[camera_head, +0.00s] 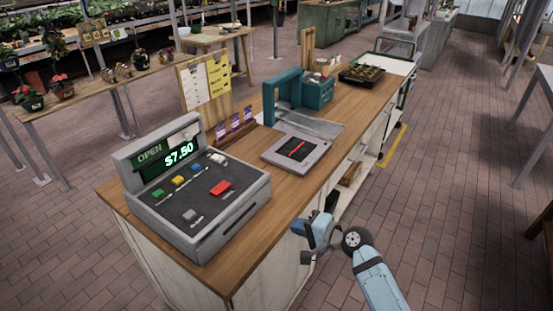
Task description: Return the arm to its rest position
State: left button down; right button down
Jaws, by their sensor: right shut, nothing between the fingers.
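My right gripper (309,228) is at the end of the light blue arm that comes in from the bottom right. It is shut and empty. It hangs in front of the counter's front side, near the edge of the wooden top (258,215), to the right of the cash register. I cannot see it touching the counter. My left gripper is not in view.
A grey cash register (233,214) reading $7.50 stands on the counter's near end. A flat grey device (283,163) with a dark screen, a teal frame (270,100) and a plant tray (362,74) stand farther back. The brick floor (450,190) at right is open.

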jog(key=s+d+f+n+h+p, duration=0.25)
jog(key=s+d+f+h, duration=0.25)
jog(key=s+f, duration=0.45)
jog(key=s+d+n+t+h+p, duration=0.1)
jog(key=s+n, duration=0.3)
jog(key=s, duration=0.5)
jog(key=s+d+n+t+h, duration=0.1)
jog(key=s+d+n, duration=0.3)
jog(key=s, duration=0.5)
jog(key=shift+s+d+r+h+p, duration=0.15)
jog(key=shift+s+d+h+p, duration=0.15)
jog(key=shift+h, duration=0.4)
